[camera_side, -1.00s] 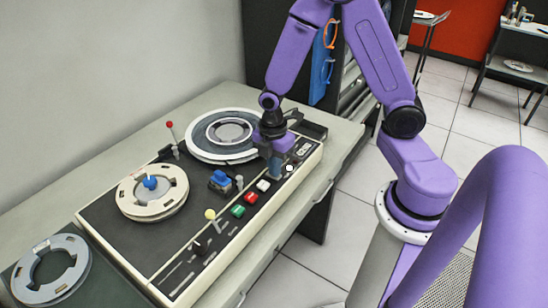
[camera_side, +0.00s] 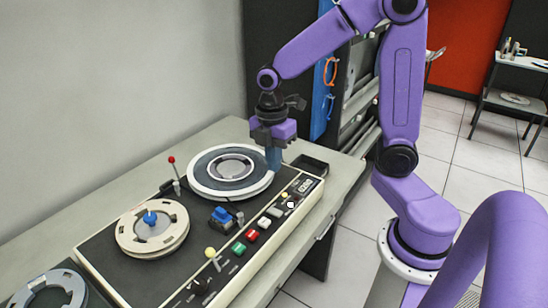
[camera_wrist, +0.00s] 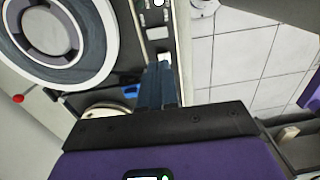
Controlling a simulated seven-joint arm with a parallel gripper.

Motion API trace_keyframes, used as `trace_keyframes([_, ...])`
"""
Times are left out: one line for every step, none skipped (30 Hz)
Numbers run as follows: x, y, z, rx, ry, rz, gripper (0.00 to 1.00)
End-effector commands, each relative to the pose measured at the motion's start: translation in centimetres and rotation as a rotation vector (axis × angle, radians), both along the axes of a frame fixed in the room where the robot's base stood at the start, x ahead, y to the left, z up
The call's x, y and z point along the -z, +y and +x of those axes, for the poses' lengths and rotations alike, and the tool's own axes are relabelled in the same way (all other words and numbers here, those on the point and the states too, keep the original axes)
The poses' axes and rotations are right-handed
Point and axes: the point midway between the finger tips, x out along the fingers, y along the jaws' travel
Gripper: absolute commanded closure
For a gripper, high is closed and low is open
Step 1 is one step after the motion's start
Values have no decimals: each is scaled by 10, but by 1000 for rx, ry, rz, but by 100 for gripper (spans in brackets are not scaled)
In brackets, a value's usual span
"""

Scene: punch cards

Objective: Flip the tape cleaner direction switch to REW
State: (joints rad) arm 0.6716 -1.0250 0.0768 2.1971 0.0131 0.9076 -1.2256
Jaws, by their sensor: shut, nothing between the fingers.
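The tape cleaner (camera_side: 120,262) is a dark deck with a cream front edge, two reels and a row of controls. A small white-tipped switch (camera_side: 290,205) stands near its right end, beside the counter (camera_side: 305,185). No FWD or REW lettering is legible, so I cannot tell which control is the direction switch or its setting. My gripper (camera_side: 273,167) is shut and empty, fingers pointing down, above the right part of the deck and left of the white-tipped switch. In the wrist view its blue fingers (camera_wrist: 159,70) partly cover the control strip.
A yellow-knobbed lever (camera_side: 210,252) and a red-knobbed lever (camera_side: 172,160) stand up from the deck. The large grey-and-white reel (camera_side: 203,184) lies close to my gripper. Green (camera_side: 239,248) and red (camera_side: 252,236) buttons sit along the front.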

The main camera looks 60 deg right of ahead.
Motion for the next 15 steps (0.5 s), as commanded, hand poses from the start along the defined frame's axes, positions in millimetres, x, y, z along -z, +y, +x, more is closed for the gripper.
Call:
trace_keyframes([-3, 0, 0, 0, -1, 0, 100])
trace_keyframes([-4, 0, 0, 0, 0, 0, 100])
trace_keyframes([-5, 0, 0, 0, 0, 0, 100])
trace_keyframes([-6, 0, 0, 0, 0, 0, 100])
trace_keyframes([-6, 0, 0, 0, 0, 0, 100])
trace_keyframes([-6, 0, 0, 0, 1, 0, 100])
trace_keyframes([-6, 0, 0, 0, 1, 0, 100])
trace_keyframes([-6, 0, 0, 0, 1, -1, 100])
trace_keyframes([-6, 0, 0, 0, 1, 0, 100])
trace_keyframes([-6, 0, 0, 0, 1, 0, 100])
trace_keyframes([-6, 0, 0, 0, 1, 0, 100])
trace_keyframes([-6, 0, 0, 0, 1, 0, 100])
trace_keyframes([-6, 0, 0, 0, 1, 0, 100])
trace_keyframes([-6, 0, -1, 0, 1, 0, 100])
trace_keyframes([-6, 0, -2, 0, 1, 1, 100])
